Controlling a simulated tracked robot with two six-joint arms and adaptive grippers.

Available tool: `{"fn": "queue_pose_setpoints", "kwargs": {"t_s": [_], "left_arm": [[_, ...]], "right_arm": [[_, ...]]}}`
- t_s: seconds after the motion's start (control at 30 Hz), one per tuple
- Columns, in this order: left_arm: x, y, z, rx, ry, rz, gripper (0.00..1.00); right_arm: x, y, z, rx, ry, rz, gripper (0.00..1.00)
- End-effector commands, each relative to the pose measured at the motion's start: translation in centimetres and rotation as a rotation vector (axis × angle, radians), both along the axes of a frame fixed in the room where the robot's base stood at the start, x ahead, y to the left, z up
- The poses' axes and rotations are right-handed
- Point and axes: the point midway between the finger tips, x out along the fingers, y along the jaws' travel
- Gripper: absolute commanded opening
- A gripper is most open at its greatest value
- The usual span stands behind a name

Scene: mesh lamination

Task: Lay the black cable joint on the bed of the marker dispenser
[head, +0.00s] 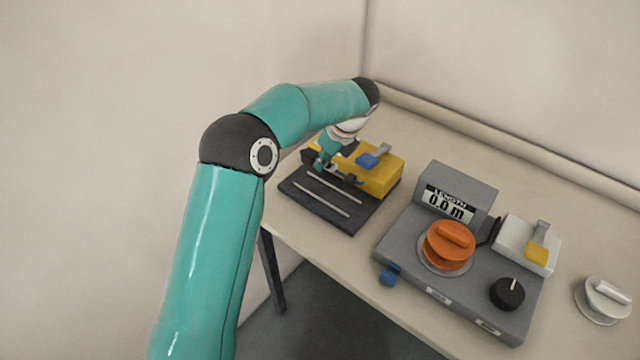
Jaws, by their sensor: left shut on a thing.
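My left gripper (321,166) reaches down at the front left of a yellow block-shaped device (378,176) with a blue lever on top, above the back edge of a dark tray. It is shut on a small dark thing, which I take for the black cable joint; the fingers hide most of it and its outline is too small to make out. The yellow device appears to be the marker dispenser. Its bed is partly hidden behind the gripper, so I cannot tell whether the joint touches it. My right gripper is not in view.
The dark tray (311,208) holds two thin grey rods. A grey length-measuring device (404,250) with an orange knob (450,243) and black dial (507,293) stands to the right.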

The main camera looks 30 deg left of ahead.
Motion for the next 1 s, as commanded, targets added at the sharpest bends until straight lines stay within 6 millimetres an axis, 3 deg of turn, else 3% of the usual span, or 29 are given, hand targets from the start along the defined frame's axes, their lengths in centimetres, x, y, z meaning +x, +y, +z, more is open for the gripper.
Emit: {"fn": "queue_pose_setpoints", "kwargs": {"t_s": [0.1, 0.37, 0.6, 0.93, 0.97, 1.0], "left_arm": [[-0.1, 0.0, -2.4, 0.000, 0.003, 0.001, 0.00], [0.0, 0.1, -4.3, 0.001, 0.000, 0.001, 0.00], [-0.1, 0.1, -7.5, 0.000, 0.003, 0.001, 0.00], [0.0, 0.1, -8.1, 0.000, -0.001, 0.003, 0.00], [0.0, 0.1, -8.1, 0.000, 0.000, 0.002, 0.15], [0.0, 0.1, -8.1, 0.000, 0.000, 0.003, 0.22]], "right_arm": [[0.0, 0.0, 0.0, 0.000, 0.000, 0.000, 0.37], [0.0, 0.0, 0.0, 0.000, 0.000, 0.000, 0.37], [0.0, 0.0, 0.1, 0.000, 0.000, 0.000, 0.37], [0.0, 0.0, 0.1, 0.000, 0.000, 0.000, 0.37], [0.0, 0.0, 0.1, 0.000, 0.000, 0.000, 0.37], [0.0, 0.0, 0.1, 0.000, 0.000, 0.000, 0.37]]}}
